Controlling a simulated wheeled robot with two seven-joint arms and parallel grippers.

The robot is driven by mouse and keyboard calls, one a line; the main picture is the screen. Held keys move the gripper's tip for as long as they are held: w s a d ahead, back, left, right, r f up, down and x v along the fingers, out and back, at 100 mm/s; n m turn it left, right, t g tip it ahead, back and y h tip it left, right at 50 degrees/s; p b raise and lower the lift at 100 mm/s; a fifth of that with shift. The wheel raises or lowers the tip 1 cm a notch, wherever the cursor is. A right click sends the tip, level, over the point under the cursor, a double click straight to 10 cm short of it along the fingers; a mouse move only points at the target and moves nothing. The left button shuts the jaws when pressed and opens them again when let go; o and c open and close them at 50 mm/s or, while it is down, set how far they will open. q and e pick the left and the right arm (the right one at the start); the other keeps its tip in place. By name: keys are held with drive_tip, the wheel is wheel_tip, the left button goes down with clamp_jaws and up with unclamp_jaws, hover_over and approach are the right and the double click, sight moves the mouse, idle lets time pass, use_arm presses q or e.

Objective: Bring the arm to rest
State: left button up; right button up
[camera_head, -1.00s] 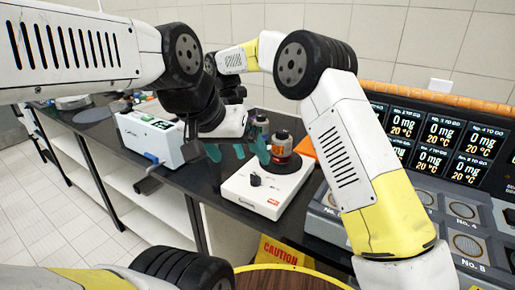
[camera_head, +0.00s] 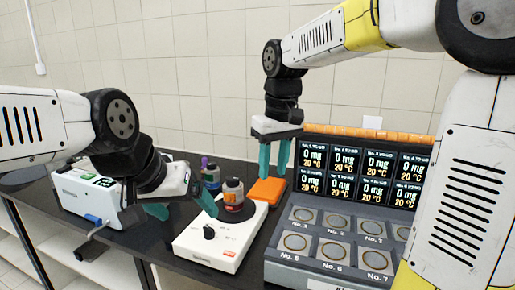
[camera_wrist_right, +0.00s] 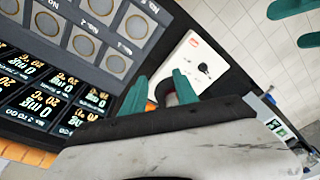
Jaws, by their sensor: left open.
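My left gripper (camera_head: 186,211) is open, its two teal fingers spread and nothing visible between them. It is left of the white shaker device (camera_head: 203,252), one fingertip near its edge. My right gripper (camera_head: 273,170) points down with its teal fingers apart, above or beside the orange block (camera_head: 266,191). Its fingers also show apart in the right wrist view (camera_wrist_right: 160,92), holding nothing that I can see. A jar with an orange label (camera_head: 233,195) stands upright on the device's black round plate, apart from both grippers.
A second jar (camera_head: 211,176) stands behind the device. The grey unit (camera_head: 283,270) with several round pads and display screens (camera_head: 360,170) fills the right. A white instrument (camera_head: 75,190) stands at the left. The tiled wall closes the back.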

drive_tip(key=s+d+f+m+t, duration=0.1)
drive_tip(key=s+d+m+t, duration=0.1)
drive_tip(key=s+d, duration=0.3)
drive_tip(key=s+d+f+m+t+y, duration=0.1)
drive_tip(key=s+d+f+m+t, duration=0.1)
drive_tip(key=s+d, duration=0.3)
drive_tip(key=s+m, duration=0.1)
drive_tip(key=s, duration=0.2)
drive_tip(key=shift+s+d+t, duration=0.3)
drive_tip(key=shift+s+t, duration=0.05)
drive_tip(key=shift+t, duration=0.05)
